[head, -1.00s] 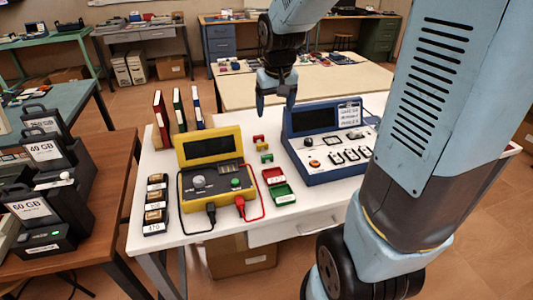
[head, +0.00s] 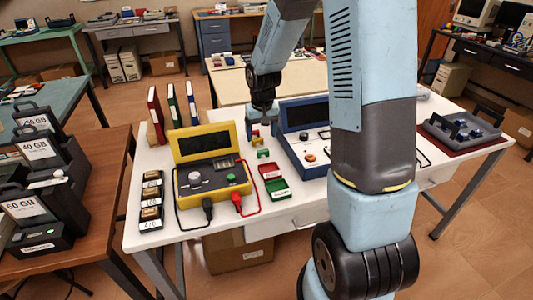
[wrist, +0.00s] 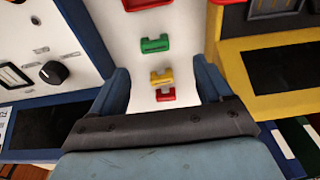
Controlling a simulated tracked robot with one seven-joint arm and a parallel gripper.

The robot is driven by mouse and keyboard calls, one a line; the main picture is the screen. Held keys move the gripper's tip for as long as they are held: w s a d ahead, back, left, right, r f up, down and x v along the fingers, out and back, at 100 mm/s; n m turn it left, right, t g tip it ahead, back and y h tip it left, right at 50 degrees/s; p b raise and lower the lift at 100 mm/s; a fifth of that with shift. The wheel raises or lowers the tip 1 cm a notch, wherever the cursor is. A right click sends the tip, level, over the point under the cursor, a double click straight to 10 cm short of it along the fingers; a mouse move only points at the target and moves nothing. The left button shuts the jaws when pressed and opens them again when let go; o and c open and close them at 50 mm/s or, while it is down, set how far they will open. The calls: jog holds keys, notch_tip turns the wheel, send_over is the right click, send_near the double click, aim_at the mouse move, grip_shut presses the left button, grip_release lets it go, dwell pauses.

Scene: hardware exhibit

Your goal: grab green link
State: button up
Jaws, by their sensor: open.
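The green link (wrist: 154,44) is a small bracket-shaped piece on the white bench, ahead of my gripper (wrist: 160,68) in the wrist view. It also shows in the head view (head: 263,154). A yellow link (wrist: 161,77) lies between my open fingers in the wrist picture, with a red link (wrist: 165,94) closer to the palm. My gripper (head: 261,128) points down above the bench in the head view, behind the links. Its jaws are empty, and its exact height is hard to tell.
A yellow meter (head: 209,181) stands left of the links and a blue instrument (head: 300,150) right. A red tray (head: 270,170) and a green tray (head: 277,188) lie in front. Upright binders (head: 173,108) stand at the back left. The gap between the instruments is narrow.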

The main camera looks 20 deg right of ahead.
aim_at(263, 150)
notch_tip(263, 150, down, 2)
jog(key=shift+w+f, duration=0.15)
jog(key=shift+f, duration=0.1)
jog(key=shift+w+d+f, duration=0.15)
jog(key=shift+d+f, duration=0.05)
jog(key=shift+f, duration=1.15)
jog(key=shift+w+d+f, duration=0.1)
jog(key=shift+d+f, duration=0.1)
jog(key=shift+f, duration=1.15)
jog(key=shift+c, duration=0.4)
jog(key=c, duration=1)
jog(key=shift+c, duration=0.2)
jog(key=shift+r, duration=0.1)
